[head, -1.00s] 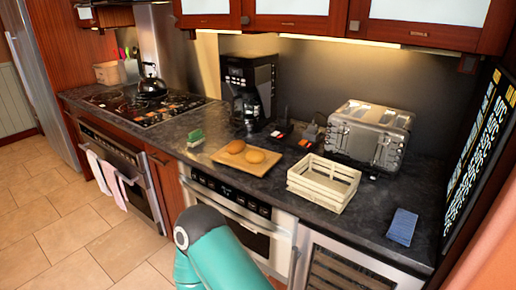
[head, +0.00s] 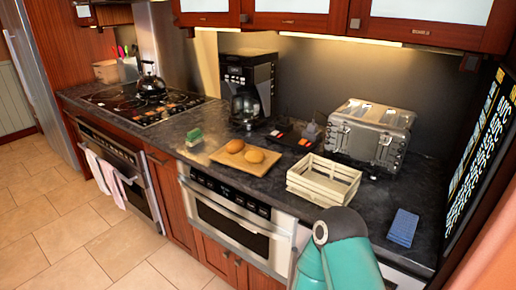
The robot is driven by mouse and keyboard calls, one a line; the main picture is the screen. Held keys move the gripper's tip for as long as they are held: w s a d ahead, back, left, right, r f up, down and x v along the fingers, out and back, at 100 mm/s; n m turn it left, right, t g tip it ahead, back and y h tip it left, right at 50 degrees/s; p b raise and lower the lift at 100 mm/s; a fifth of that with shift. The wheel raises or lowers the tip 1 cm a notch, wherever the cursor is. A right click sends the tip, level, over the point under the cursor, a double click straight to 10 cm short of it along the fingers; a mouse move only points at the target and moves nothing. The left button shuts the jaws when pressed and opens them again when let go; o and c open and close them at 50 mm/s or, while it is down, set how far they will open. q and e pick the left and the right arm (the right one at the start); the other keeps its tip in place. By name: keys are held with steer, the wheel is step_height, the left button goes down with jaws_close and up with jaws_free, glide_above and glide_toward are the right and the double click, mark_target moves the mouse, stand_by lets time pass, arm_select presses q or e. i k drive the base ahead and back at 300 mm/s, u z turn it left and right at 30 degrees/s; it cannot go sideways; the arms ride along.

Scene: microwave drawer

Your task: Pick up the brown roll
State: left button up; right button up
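The left roll (head: 235,146) looks slightly browner, and the right roll (head: 255,156) looks more golden. The board (head: 222,157) sits near the counter's front edge, above the microwave drawer. A teal link of one of my arms shows at the bottom right, in front of the counter edge and clear of the rolls in the picture. Neither gripper is in view.
A cream slatted crate (head: 322,181) stands right of the board, with a toaster (head: 369,134) behind it. A coffee maker (head: 247,90) stands behind the board. A green sponge (head: 194,137) is on its left. A blue cloth (head: 403,227) lies far right. The microwave drawer (head: 235,216) appears shut.

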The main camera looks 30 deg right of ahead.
mark_target(236, 146)
steer(key=z, duration=0.05)
steer(key=i, duration=0.9)
steer(key=z, duration=0.05)
